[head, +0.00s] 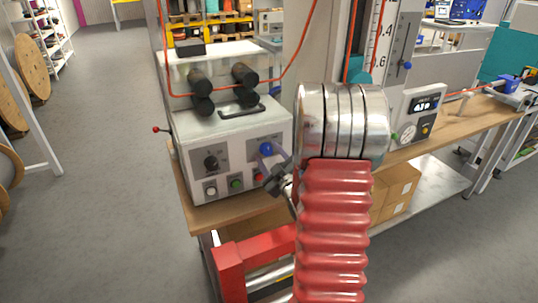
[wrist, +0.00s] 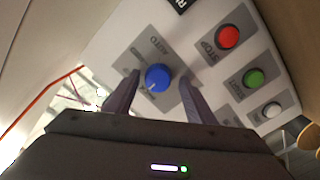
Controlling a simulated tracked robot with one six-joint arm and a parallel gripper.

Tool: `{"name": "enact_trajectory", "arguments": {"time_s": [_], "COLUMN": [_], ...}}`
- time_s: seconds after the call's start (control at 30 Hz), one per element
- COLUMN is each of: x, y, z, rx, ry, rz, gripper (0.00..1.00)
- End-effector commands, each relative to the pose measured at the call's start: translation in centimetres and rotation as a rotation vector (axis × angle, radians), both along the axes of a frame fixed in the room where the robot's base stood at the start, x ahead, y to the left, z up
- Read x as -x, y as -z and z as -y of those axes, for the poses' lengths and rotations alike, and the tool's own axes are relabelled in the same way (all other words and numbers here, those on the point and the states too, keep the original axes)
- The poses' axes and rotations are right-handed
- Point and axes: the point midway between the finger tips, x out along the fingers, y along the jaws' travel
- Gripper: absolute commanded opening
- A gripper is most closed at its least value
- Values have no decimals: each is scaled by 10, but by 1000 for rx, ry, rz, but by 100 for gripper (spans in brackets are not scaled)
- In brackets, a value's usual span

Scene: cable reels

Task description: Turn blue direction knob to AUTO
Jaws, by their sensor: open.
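The blue direction knob (wrist: 158,77) sits on a grey label plate on the white control box. In the wrist view the word AUTO is printed above it, toward the upper left, and the knob's pale pointer mark is at its lower left, away from that word. The knob also shows in the head view (head: 265,149), just above my gripper (head: 280,165). In the wrist view my gripper (wrist: 160,98) is open, with one finger on each side of the knob. I cannot tell whether either finger touches it.
A red STOP button (wrist: 227,36), a green button (wrist: 254,77) and a white button (wrist: 271,110) are beside the knob. A black knob (head: 211,162) is on the box's left panel. An orange cable (head: 225,95) runs past rollers above. The box stands on a wooden bench (head: 222,214).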

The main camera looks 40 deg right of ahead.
Motion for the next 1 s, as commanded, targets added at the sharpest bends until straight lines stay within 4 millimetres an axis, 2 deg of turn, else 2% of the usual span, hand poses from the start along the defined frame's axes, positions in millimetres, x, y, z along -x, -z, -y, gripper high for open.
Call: {"name": "enact_trajectory", "arguments": {"time_s": [0.07,0.63,1.0], "x": [1,3,3], "y": [0,0,0], "z": [1,3,3], "rx": [0,0,-42], "ry": [4,6,7], "rz": [0,-1,10], "gripper": [49,9,9]}}
